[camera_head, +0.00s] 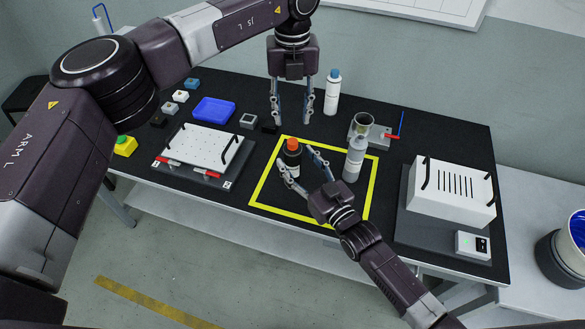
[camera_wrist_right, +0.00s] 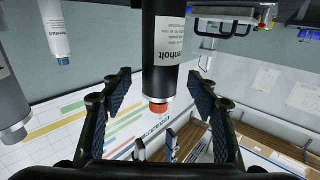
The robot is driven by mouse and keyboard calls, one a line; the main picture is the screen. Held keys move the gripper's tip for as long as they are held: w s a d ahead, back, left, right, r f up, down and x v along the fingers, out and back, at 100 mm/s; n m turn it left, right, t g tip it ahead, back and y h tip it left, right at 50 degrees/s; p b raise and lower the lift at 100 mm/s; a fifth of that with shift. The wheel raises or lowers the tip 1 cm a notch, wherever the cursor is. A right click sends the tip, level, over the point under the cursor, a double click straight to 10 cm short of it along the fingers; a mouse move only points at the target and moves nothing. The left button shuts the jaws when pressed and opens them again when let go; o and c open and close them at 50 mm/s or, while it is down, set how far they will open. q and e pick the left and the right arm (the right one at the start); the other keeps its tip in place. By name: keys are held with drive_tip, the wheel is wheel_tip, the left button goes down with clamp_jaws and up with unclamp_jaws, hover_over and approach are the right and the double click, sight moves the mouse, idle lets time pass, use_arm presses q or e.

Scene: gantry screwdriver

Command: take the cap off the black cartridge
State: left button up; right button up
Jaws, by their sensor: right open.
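The black cartridge (camera_head: 291,161) stands upright inside the yellow outline on the table, with its orange-red cap (camera_head: 292,144) on top. In the right wrist view the black cartridge (camera_wrist_right: 168,60) appears upside down, between the fingers, with the cap (camera_wrist_right: 159,106) on its end. My right gripper (camera_head: 295,156) is open, its fingers spread on either side of the cartridge; I cannot tell whether they touch it. My left gripper (camera_head: 291,121) hangs above the table behind the cartridge, pointing down, open and empty.
A grey bottle (camera_head: 354,163) stands right of the cartridge, near a metal cup (camera_head: 363,124) on a stand. A white bottle (camera_head: 332,95) stands behind. A perforated plate (camera_head: 203,145) lies left, a blue tray (camera_head: 214,109) behind it. A white slotted box (camera_head: 454,190) stands right.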

drive_tip(key=shift+x, duration=1.35)
drive_tip(key=shift+c, duration=0.6)
clamp_jaws()
